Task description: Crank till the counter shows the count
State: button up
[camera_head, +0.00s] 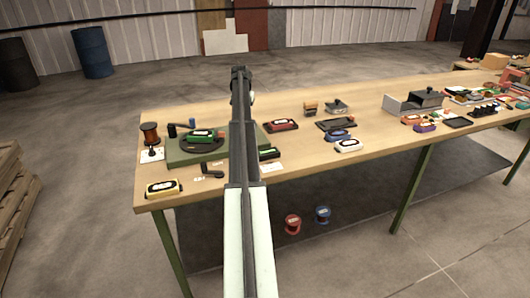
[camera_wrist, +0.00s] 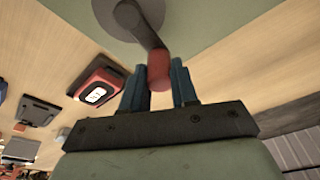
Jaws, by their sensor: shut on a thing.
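In the wrist view, my gripper (camera_wrist: 160,68) is shut on the red knob (camera_wrist: 159,77) of a crank, with a blue finger on each side. The dark crank arm (camera_wrist: 143,28) runs from the knob up to a grey disc (camera_wrist: 112,12) on a green surface. In the head view, my arm hides the gripper and this crank. The green base (camera_head: 185,158) shows left of my arm, carrying a green device with a white face (camera_head: 200,136) on a dark round plate. I cannot tell which device is the counter, and no count is readable.
A red device with a white face (camera_wrist: 97,94) lies near the crank and shows in the head view (camera_head: 281,125). A copper spool (camera_head: 150,133) and a yellow device (camera_head: 163,189) stand at the left. Several devices and a grey box (camera_head: 400,104) lie to the right.

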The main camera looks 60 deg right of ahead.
jog(key=shift+s+d+f, duration=0.1)
jog(key=shift+s+d, duration=0.1)
jog(key=shift+s, duration=0.45)
jog(key=shift+s+d, duration=0.25)
jog(key=shift+s, duration=0.9)
jog(key=shift+s+a, duration=0.15)
jog(key=shift+s, duration=0.4)
jog(key=shift+s+a, duration=0.15)
jog(key=shift+s, duration=0.4)
jog(key=shift+s+a, duration=0.55)
jog(key=shift+s, duration=0.25)
jog(key=shift+d, duration=0.1)
jog(key=shift+w, duration=0.1)
jog(key=o, duration=0.8)
